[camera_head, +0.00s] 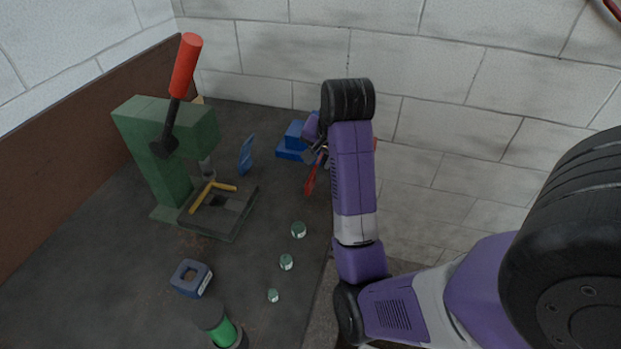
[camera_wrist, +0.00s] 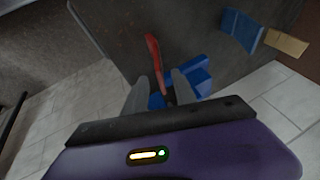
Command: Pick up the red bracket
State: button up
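The red bracket (camera_head: 313,178) shows in the head view as a narrow red piece just below my gripper (camera_head: 315,152), partly hidden by my arm. In the wrist view the bracket (camera_wrist: 154,55) is a long, thin red strip running down between my two fingertips (camera_wrist: 160,82). The fingers are apart, with room visible on both sides of the bracket. I cannot tell how deep it lies between them. Its lower end is hidden by my gripper's body.
A stepped blue block (camera_head: 293,146) stands right by the bracket, near the back wall. A blue curved piece (camera_head: 246,155) leans farther left. A green press (camera_head: 165,150) with a red handle stands at left. Several small round pieces and a blue nut-like block (camera_head: 191,278) lie nearer.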

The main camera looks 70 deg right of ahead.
aim_at(310, 184)
jog(key=shift+x, duration=1.25)
jog(key=x, duration=0.4)
jog(key=shift+s+d+r, duration=0.1)
jog(key=shift+s+d, duration=0.05)
jog(key=shift+d, duration=0.2)
jog(key=shift+w+d+f, duration=0.2)
jog(key=shift+f, duration=0.35)
grip_shut()
